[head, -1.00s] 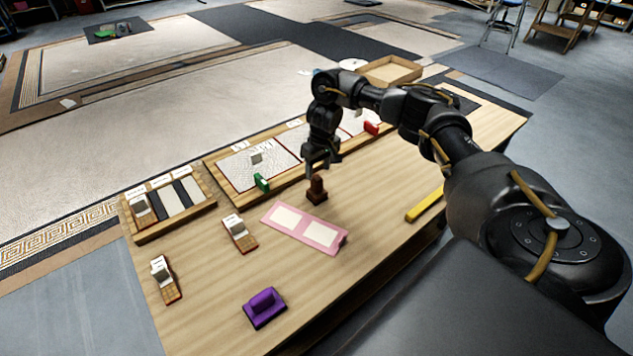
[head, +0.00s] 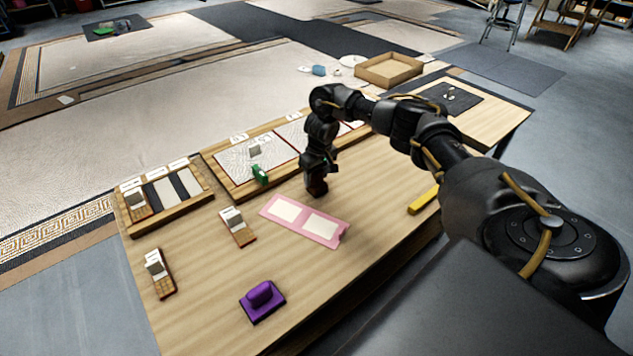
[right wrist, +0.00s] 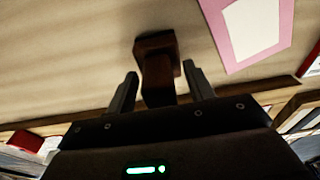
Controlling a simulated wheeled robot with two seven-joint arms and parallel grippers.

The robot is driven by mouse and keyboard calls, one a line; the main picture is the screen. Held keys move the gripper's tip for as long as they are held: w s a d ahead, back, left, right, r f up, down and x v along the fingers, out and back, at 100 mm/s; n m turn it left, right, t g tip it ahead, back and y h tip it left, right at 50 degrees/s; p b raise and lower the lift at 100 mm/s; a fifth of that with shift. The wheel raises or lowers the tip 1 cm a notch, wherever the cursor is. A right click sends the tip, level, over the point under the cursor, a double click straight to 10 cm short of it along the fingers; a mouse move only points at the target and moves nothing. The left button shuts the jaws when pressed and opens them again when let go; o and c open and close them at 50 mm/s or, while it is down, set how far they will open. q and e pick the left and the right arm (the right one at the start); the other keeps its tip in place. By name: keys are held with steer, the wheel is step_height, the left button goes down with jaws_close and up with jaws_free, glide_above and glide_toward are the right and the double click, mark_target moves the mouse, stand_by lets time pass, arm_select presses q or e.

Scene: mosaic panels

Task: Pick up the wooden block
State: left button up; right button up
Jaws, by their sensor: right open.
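The wooden block (head: 317,188) is dark brown with a wider base and a narrower upright part. It stands on the table just beyond the pink card, and my gripper hides its upper part in the head view. My right gripper (head: 318,174) is above it, pointing down. In the right wrist view the block (right wrist: 157,68) lies between the two open fingers (right wrist: 160,90), with a gap visible on at least one side. My left gripper is not in view.
A green piece (head: 260,174), a purple block (head: 262,301), a yellow bar (head: 423,201) and wooden trays (head: 160,230) are around.

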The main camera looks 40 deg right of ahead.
steer(key=c, duration=1.1)
steer(key=shift+r, duration=0.1)
